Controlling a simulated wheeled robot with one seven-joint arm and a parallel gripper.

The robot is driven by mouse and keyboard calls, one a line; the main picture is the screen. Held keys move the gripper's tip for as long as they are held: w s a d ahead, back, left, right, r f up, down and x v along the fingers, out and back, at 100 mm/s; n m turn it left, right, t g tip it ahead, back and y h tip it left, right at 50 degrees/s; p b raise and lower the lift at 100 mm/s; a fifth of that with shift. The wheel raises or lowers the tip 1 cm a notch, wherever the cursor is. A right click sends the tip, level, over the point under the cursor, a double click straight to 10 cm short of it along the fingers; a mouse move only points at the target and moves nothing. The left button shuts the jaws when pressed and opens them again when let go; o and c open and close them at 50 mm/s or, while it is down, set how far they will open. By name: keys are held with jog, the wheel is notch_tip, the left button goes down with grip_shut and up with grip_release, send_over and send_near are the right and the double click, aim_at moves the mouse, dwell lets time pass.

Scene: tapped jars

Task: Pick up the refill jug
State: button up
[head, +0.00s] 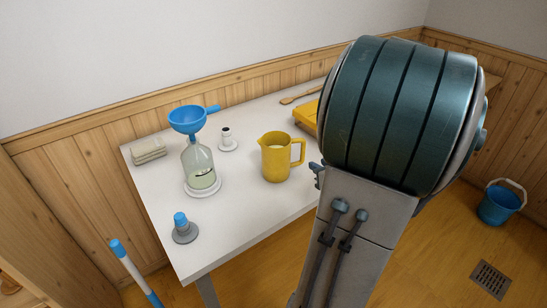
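The refill jug (276,158) is yellow, with an open top, a spout on its left and a loop handle on its right. It stands upright on the white table (240,222), a little right of the middle of the picture. Pale contents show inside its mouth. A clear glass jar (199,168) stands on a white round base left of the jug, with a blue funnel (188,119) in its top and pale liquid low inside. My arm fills the right of the picture, close to the jug's handle. My gripper does not show, and nothing is seen holding the jug.
A small white stand with a dark top (227,139) is behind the jug. A grey base with a blue cap (184,229) is at the front left. Folded cloths (148,150), a yellow tray (306,118) and a wooden spoon (300,96) lie towards the back. A blue bucket (499,204) stands on the floor.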

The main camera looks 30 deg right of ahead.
aim_at(304, 155)
jog(key=p+x, duration=0.5)
jog(key=x, duration=0.2)
jog(key=shift+w+f, duration=0.2)
jog(key=shift+w, duration=0.15)
jog(key=shift+x, duration=2.9)
jog(key=shift+d, duration=0.25)
jog(key=shift+s, duration=0.1)
grip_shut()
